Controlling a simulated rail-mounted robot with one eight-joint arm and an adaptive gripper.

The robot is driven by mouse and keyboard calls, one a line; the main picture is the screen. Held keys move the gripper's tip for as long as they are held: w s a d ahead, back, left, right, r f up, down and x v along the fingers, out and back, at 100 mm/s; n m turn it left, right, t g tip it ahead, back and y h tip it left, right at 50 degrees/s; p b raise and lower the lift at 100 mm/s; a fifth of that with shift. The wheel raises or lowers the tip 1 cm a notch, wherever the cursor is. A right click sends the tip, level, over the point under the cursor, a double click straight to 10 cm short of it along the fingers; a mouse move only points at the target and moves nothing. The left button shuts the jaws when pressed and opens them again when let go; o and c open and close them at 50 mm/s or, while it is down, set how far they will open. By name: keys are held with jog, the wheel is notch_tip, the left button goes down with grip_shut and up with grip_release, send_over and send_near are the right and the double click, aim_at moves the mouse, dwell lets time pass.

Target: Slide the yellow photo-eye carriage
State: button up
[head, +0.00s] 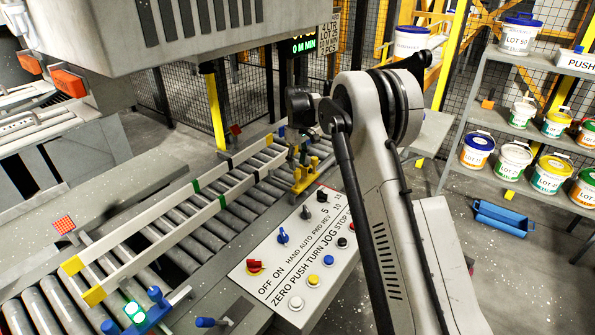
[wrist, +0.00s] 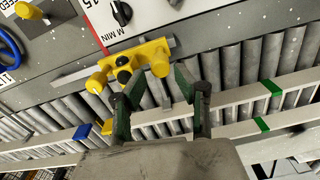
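The yellow photo-eye carriage (head: 305,176) sits on the far part of the conveyor's near side rail, just beyond the control panel. In the wrist view the carriage (wrist: 152,58) has a yellow body, a yellow knob at its left and dark round parts. In the head view my gripper (head: 304,150) is small and partly hidden, directly above the carriage.
The control panel (head: 300,262) with knobs and buttons stands beside the carriage. White guide rails (head: 150,215) with green bands run over the conveyor rollers (head: 75,300). Shelves (head: 540,65) of labelled pails stand at right. A blue trough (head: 500,217) lies on the floor.

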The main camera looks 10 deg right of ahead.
aim_at(298, 170)
jog(key=shift+f, duration=2.15)
grip_shut()
